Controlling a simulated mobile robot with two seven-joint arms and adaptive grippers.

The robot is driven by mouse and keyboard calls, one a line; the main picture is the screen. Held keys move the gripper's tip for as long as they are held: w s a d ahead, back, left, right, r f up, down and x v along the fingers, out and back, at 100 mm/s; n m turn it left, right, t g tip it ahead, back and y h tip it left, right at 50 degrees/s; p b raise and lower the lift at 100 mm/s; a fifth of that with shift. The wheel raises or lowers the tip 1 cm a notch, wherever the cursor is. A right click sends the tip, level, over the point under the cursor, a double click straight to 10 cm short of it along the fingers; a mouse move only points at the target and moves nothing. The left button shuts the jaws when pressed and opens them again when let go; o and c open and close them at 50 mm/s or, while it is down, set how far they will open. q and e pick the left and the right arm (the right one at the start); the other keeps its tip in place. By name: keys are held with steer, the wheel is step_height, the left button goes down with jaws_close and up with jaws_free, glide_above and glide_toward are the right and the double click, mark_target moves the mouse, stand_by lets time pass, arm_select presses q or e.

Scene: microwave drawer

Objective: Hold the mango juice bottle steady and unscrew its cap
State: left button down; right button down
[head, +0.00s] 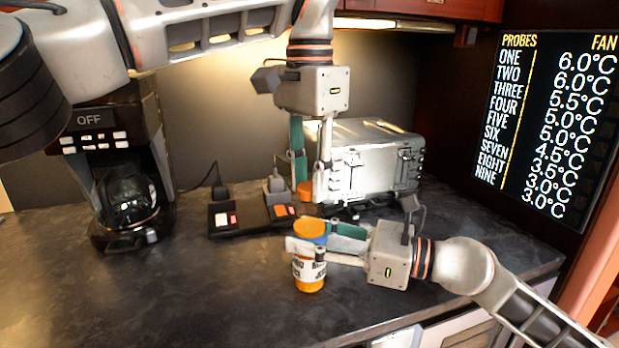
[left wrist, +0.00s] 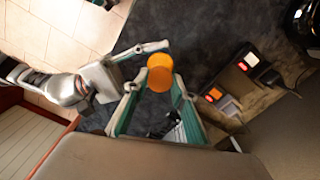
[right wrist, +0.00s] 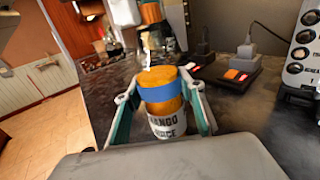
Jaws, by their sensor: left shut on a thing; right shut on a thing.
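The mango juice bottle (head: 308,272) stands upright near the counter's front. It is orange with a blue band and a white label, and it also shows in the right wrist view (right wrist: 166,126). My right gripper (head: 318,247) is shut around it from the right. My left gripper (head: 311,190) points down above the bottle and is shut on the orange cap (head: 306,188). In the left wrist view the cap (left wrist: 160,81) sits between my fingertips, with the orange bottle top (left wrist: 160,61) beyond it. The cap appears apart from the bottle.
A coffee maker (head: 125,165) stands at the left and a toaster oven (head: 375,160) behind my grippers. A dark socket strip (head: 238,217) with plugs lies behind the bottle. The counter (head: 180,290) is clear at front left.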

mark_target(309, 186)
arm_select(q)
steer(key=shift+r, duration=0.2)
steer(key=shift+r, duration=0.9)
steer(key=shift+r, duration=2)
arm_select(e)
steer(key=c, duration=1.2)
jaws_free()
steer(key=v, duration=1.2)
